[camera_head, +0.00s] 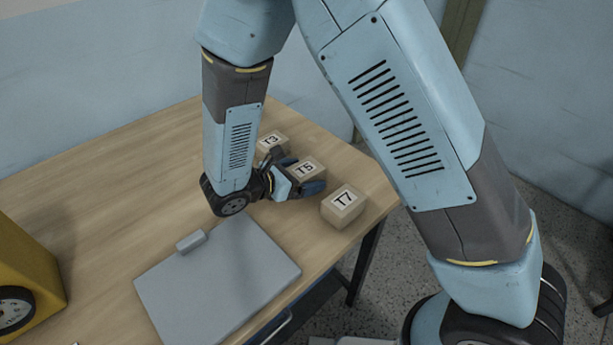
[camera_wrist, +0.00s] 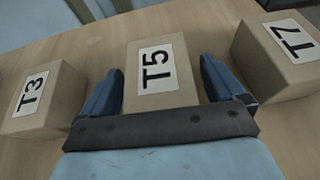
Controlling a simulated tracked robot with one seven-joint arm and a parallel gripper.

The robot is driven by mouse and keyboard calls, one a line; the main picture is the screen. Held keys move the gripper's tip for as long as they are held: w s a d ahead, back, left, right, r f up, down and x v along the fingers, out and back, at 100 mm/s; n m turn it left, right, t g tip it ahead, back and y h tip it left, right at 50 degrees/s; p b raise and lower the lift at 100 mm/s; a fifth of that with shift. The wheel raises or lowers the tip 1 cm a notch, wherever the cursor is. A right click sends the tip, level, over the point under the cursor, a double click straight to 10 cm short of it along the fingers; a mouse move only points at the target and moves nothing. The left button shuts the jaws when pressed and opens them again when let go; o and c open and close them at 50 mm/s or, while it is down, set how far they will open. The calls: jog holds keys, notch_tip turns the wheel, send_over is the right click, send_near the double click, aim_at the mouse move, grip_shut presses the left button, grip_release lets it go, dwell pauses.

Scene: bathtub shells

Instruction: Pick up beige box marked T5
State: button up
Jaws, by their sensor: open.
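The beige box marked T5 (camera_head: 307,168) stands on the wooden table between two similar boxes. In the wrist view the T5 box (camera_wrist: 159,72) is between the two blue fingers of my gripper (camera_wrist: 159,88), its label facing the camera. My gripper (camera_head: 300,174) is open, with one finger on each side of the box. A gap shows beside the right finger; the left finger is very close to the box, and I cannot tell if it touches. In the head view my gripper hides part of the T5 box.
A box marked T3 (camera_head: 272,143) stands on one side and a box marked T7 (camera_head: 344,206) on the other, close to the fingers. A grey clipboard-like plate (camera_head: 217,285) lies nearer on the table (camera_head: 120,150). A yellow object (camera_head: 25,270) stands at the left.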

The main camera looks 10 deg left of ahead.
jog(key=shift+c, duration=0.4)
jog(key=c, duration=1.1)
